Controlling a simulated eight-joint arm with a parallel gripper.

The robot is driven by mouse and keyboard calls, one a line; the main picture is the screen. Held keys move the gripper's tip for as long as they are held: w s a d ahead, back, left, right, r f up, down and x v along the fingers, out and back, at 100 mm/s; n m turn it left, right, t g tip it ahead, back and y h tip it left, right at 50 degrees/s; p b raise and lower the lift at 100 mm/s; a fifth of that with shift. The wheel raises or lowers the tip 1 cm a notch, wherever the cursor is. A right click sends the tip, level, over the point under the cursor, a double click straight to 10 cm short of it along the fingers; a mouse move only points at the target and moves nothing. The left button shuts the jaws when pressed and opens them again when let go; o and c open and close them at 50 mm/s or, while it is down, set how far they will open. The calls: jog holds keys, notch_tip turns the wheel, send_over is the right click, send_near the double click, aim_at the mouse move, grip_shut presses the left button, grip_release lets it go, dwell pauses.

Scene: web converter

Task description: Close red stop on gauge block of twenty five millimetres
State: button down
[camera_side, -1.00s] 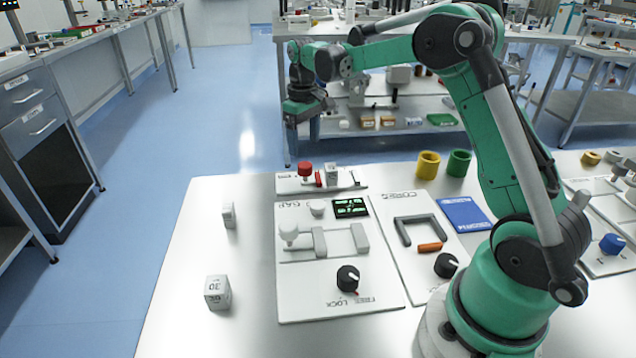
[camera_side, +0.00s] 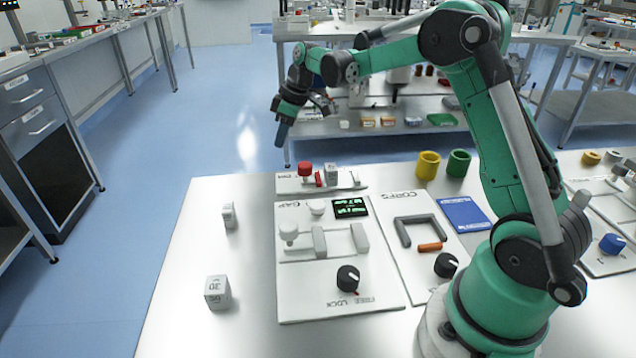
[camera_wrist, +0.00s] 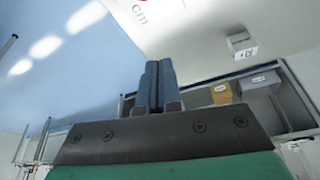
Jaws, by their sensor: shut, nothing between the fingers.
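The red stop has a red knob (camera_side: 305,168) and a narrow red upright (camera_side: 319,178) on the small plate (camera_side: 349,181) at the table's far edge. A pale gauge block (camera_side: 331,173) stands on that plate just right of the red upright; I cannot tell whether they touch, and its marking is too small to read. My gripper (camera_side: 282,135) is shut and empty, above and beyond the far edge, left of the red knob, fingers tilted down. In the wrist view its blue-grey fingers (camera_wrist: 157,86) are together.
Two loose blocks stand on the left, one farther (camera_side: 229,215), one nearer (camera_side: 217,292) marked 30. The GAP panel (camera_side: 300,302) has grey jaws, a green display (camera_side: 350,208) and a black knob (camera_side: 347,278). Yellow (camera_side: 428,165) and green (camera_side: 458,163) cups stand right. The table's left side is mostly clear.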

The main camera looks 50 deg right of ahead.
aim_at(316, 176)
jog(key=x, duration=0.5)
jog(key=shift+f, duration=0.5)
jog(key=shift+s+d, duration=0.45)
jog(key=shift+s, duration=0.35)
jog(key=shift+s+d, duration=0.45)
jog(key=shift+s, duration=0.4)
jog(key=s+d, duration=0.3)
jog(key=shift+s+d, duration=0.15)
jog(key=shift+d, duration=0.1)
